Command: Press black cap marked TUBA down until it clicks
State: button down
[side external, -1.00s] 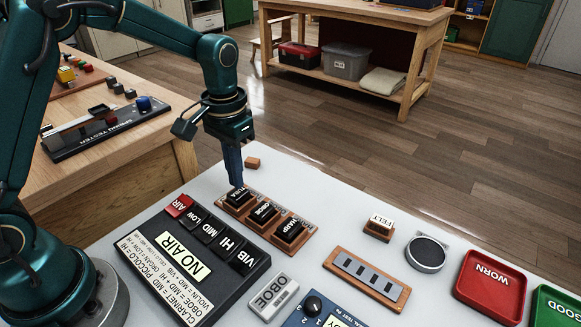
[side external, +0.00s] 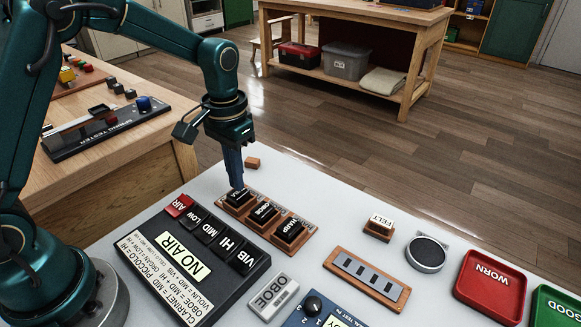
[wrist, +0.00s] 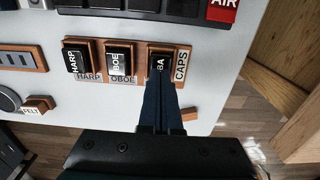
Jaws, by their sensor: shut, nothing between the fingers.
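The black TUBA cap (side external: 241,199) sits in the wooden caps rack (side external: 258,233), in the socket at the end by the CAPS label. The OBOE cap (side external: 263,212) and HARP cap (side external: 289,232) stand in the same rack.
A control panel (side external: 200,262) with a red AIR key and a NO AIR display lies beside the rack. A FELT block (side external: 379,226), a round pad (side external: 426,253), a slotted wooden strip (side external: 367,277) and a red WORN tray (side external: 490,287) are farther right. A small wooden block (side external: 253,163) lies behind.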

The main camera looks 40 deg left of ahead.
jog(key=shift+f, duration=0.7)
dwell(0.5)
jog(key=shift+r, duration=3.55)
